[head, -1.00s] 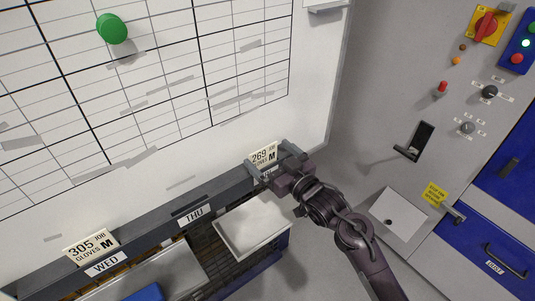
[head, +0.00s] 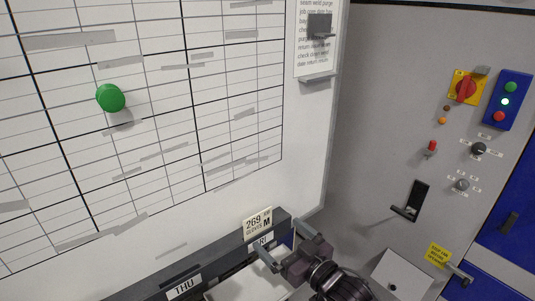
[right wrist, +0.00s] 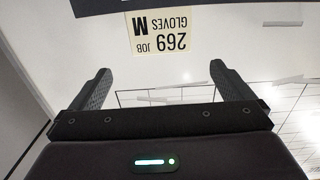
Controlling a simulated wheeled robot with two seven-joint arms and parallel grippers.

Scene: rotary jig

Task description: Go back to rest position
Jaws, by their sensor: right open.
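My right gripper (head: 283,243) is open and empty at the bottom middle of the head view. Its two fingers (right wrist: 160,72) stand wide apart in the right wrist view. A card marked 269 JOB GLOVES M (head: 257,223) stands in the grey rail (head: 225,262) at the FRI label, just beyond the fingers. In the right wrist view the card (right wrist: 160,33) shows upside down ahead of the fingertips, clear of them. My left gripper is not in view.
A white planning board (head: 200,120) with a green round magnet (head: 110,98) is behind the rail. A white tray (head: 250,287) lies below the gripper.

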